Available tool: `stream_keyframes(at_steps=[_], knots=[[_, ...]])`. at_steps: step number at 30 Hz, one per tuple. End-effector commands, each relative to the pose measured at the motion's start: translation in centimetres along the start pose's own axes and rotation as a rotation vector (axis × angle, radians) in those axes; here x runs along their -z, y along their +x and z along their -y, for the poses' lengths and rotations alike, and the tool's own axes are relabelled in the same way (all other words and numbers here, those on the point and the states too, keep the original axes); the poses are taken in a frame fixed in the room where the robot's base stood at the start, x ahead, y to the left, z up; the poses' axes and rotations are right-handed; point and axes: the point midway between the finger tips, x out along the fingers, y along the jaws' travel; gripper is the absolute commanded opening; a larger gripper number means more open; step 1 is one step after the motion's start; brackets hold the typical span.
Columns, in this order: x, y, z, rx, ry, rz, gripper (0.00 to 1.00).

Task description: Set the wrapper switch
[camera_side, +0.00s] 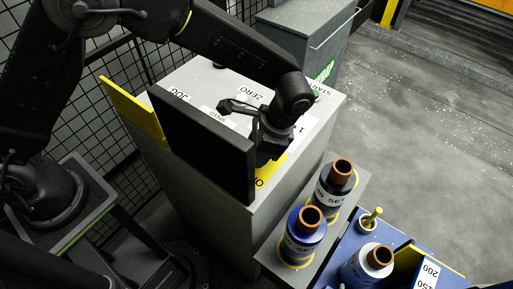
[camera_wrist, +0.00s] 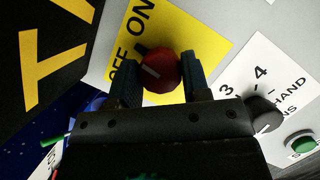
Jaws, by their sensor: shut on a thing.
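The wrapper switch is a round red knob (camera_wrist: 160,70) with a pale mark on its face, on a yellow plate (camera_wrist: 200,36) lettered OFF and ON. My gripper (camera_wrist: 163,63) has one finger on each side of the knob and is shut on it. I cannot tell surely which word the mark points to. In the side view, my gripper (camera_side: 268,146) reaches down to the top of the grey cabinet (camera_side: 222,81). There it hides the knob, and part of the yellow plate (camera_side: 272,172) shows beside it.
A black upright panel (camera_side: 203,143) stands close to my gripper. A black knob (camera_wrist: 265,114) with numbers and a green button (camera_wrist: 301,145) are nearby. A blue container (camera_side: 305,237) and a dark one (camera_side: 334,188) stand on a lower ledge.

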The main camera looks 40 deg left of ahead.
Motion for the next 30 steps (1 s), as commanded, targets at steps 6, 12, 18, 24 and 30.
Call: stream_keyframes(at_steps=[6,12,18,24,30], knots=[[0.00,-0.04,0.02,-0.014,-0.032,0.000,0.20],[-0.02,-0.03,0.10,-0.055,-0.130,0.001,0.20],[-0.05,-0.02,0.15,-0.113,-0.272,0.002,0.20],[-0.06,-0.03,0.19,-0.171,-0.411,0.001,0.20],[-0.07,-0.01,0.23,-0.216,-0.521,0.001,0.20]])
